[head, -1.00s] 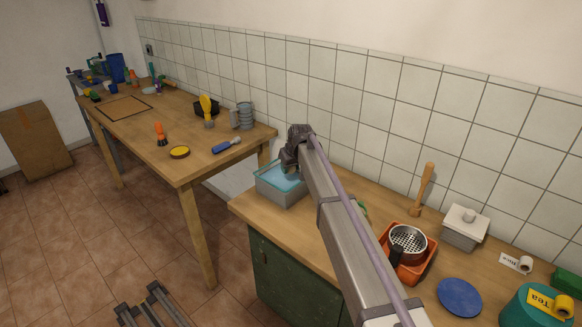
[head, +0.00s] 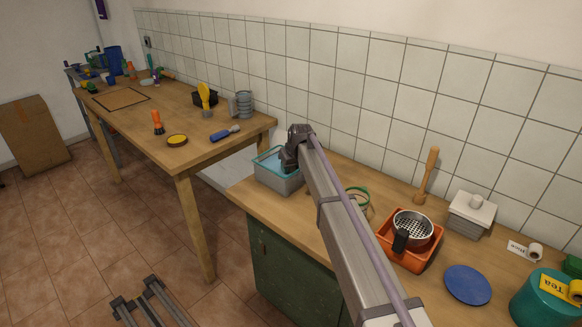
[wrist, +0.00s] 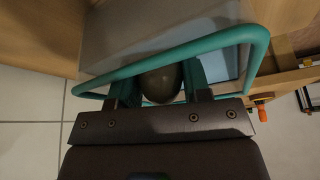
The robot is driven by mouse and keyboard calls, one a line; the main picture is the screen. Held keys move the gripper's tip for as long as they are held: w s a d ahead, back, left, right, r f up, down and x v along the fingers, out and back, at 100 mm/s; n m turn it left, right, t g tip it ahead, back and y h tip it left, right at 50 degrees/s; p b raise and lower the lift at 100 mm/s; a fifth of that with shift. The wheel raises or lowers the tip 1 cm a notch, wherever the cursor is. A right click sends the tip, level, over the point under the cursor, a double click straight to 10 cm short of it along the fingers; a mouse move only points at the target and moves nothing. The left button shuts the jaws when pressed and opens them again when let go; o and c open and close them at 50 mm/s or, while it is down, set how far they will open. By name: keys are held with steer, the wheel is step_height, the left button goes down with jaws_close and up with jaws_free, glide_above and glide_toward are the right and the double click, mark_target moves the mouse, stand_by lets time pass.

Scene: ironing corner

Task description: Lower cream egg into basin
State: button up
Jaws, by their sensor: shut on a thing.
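The basin (head: 282,188) is a grey box with a teal rim, standing at the left end of the near counter in the head view. Its teal rim (wrist: 250,38) also crosses the wrist view, with pale blue inside it. The cream egg (wrist: 162,88) looks dark and shadowed in the wrist view, between the two fingers. My gripper (wrist: 158,92) is shut on it, within the outline of the rim. In the head view my gripper (head: 290,165) is at the basin's opening; the egg is hidden there. I cannot tell whether the egg touches the basin floor.
To the right on the counter are an orange tray (head: 429,261) holding a perforated metal cup (head: 413,226), a blue plate (head: 467,285), a lidded white pot (head: 470,215) and a teal tea tin (head: 540,300). The tiled wall (head: 330,100) stands close behind the basin.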

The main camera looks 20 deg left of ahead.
stand_by(0.8)
steer(key=o, duration=0.7)
